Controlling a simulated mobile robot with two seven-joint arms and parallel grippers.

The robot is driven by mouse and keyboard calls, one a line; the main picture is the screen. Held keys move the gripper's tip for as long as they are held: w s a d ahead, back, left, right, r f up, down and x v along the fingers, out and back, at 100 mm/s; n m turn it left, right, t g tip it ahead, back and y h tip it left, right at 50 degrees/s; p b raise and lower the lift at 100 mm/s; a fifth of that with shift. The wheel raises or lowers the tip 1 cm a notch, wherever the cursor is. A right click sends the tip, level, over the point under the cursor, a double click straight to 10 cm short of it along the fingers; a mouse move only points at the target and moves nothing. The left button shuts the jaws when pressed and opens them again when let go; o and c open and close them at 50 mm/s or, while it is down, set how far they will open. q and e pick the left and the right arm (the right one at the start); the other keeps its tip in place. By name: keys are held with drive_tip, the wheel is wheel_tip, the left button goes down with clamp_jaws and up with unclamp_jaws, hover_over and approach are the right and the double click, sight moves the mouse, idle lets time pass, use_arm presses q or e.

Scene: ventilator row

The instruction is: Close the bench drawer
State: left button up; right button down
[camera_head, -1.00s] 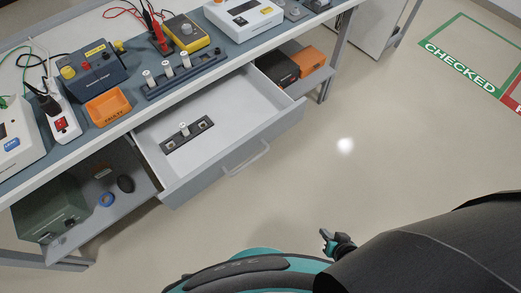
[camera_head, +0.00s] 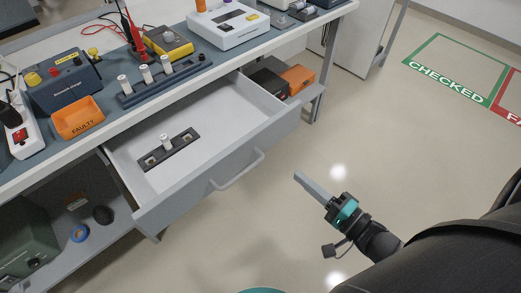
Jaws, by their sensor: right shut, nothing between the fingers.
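The bench drawer (camera_head: 205,185) is pulled well out from under the bench, with its inside in view. Its front carries a bar handle (camera_head: 238,172). A dark holder (camera_head: 168,150) with a white cylinder standing in it lies inside the drawer. My right gripper (camera_head: 299,176) is shut and empty. It is in front of the drawer, to the right of the handle in the picture and apart from it. My left gripper is not in view.
The bench top (camera_head: 215,57) holds an orange tray marked FAULTY (camera_head: 78,118), a rack of white cylinders (camera_head: 160,82), meters and a charger. A lower shelf holds boxes, including an orange one (camera_head: 298,78). The floor before the drawer is clear.

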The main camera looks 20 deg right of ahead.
drive_tip(key=b, duration=0.4)
approach(257, 141)
drive_tip(key=x, duration=0.5)
drive_tip(key=shift+w+a, duration=0.1)
drive_tip(key=shift+w, duration=0.1)
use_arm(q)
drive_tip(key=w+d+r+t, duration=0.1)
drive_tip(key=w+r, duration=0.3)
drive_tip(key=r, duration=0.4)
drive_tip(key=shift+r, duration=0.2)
use_arm(e)
drive_tip(key=shift+w+a, duration=0.25)
drive_tip(key=shift+w, duration=0.45)
drive_tip(key=shift+w, duration=0.1)
